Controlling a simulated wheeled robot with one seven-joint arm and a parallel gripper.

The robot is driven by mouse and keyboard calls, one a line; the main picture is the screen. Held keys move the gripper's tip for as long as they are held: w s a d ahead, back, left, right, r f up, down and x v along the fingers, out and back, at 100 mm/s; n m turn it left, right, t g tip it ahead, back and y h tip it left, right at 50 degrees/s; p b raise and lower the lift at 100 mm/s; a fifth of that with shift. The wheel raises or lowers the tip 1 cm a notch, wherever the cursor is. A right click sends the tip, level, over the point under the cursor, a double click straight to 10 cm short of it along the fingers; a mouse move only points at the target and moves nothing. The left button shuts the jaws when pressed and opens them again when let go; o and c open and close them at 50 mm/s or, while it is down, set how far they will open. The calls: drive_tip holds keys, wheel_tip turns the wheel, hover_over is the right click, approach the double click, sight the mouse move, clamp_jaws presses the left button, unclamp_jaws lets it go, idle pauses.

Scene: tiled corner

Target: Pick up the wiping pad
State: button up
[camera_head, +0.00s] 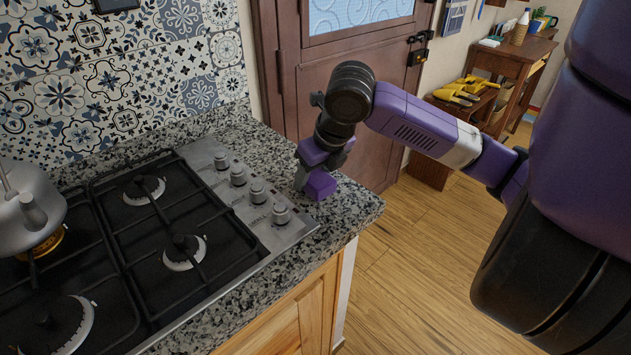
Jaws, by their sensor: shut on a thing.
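My gripper (312,182) points down over the granite counter (350,206), just right of the stove's knobs. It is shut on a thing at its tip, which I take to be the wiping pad. The pad is small here and mostly hidden by the purple and grey gripper parts, so its outline is not clear. The gripper tip is very low, close to the counter top. I cannot tell whether the pad touches the counter.
The gas stove (215,225) with raised grates and several knobs lies left of the gripper. A metal kettle (25,205) stands at the far left. The tiled wall (120,75) and a brown door (290,60) are behind. The counter's right edge is near; wooden floor lies beyond.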

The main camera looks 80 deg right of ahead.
sight(314, 174)
drive_tip(key=shift+r, duration=0.1)
drive_tip(key=shift+c, duration=0.2)
wheel_tip(314, 174, up, 20)
drive_tip(key=p, duration=0.1)
drive_tip(key=shift+p, duration=0.35)
